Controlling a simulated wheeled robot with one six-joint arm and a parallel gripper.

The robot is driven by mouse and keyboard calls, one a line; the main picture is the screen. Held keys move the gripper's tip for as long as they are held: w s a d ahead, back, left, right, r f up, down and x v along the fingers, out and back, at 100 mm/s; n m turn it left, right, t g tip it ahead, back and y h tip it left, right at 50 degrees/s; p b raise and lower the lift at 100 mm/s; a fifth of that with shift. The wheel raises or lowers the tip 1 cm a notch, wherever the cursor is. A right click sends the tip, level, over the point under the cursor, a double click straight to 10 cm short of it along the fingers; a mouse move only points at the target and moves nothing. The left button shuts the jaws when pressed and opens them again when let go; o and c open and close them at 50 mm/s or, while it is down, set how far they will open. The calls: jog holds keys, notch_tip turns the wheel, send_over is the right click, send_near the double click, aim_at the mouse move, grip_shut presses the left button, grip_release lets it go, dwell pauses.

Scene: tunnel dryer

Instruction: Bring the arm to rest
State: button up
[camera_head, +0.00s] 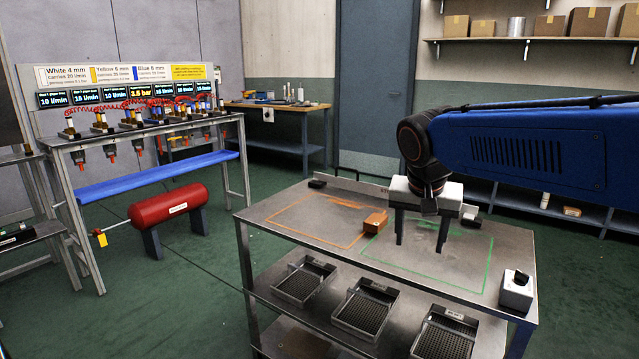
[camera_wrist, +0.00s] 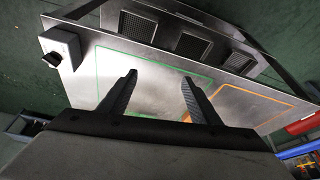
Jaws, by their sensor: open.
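My gripper (camera_head: 421,232) hangs fingers down from the blue arm at the right, above the green-outlined area of the steel table (camera_head: 262,211). Its two fingers are apart with nothing between them. In the wrist view my gripper (camera_wrist: 160,85) is also open and empty, with the green outline on the table top beyond the fingertips. An orange-brown block (camera_head: 375,222) lies on the table by the right edge of the orange outline, left of the fingers. In the wrist view it is mostly hidden behind the right finger.
A switch box (camera_head: 516,290) stands on the table's right corner. Several mesh trays (camera_head: 304,282) sit on the shelf below. A frame with hoses and displays (camera_head: 135,128) and a red tank (camera_head: 168,204) stand at the left. Green floor lies open between.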

jog(key=s+d+f+n, duration=0.1)
jog(key=s+d+f, duration=0.1)
jog(key=s+f, duration=0.2)
jog(key=s+d+f+n+y, duration=0.1)
jog(key=s+d+f+n, duration=0.1)
jog(key=s, duration=0.8)
jog(key=s+d+f+n+t, duration=0.1)
jog(key=s+d+f, duration=0.2)
jog(key=s+f, duration=0.4)
jog(key=shift+s+d+n+y, duration=0.3)
jog(key=shift+s+n, duration=0.1)
jog(key=shift+s, duration=0.2)
jog(key=shift+f, duration=0.1)
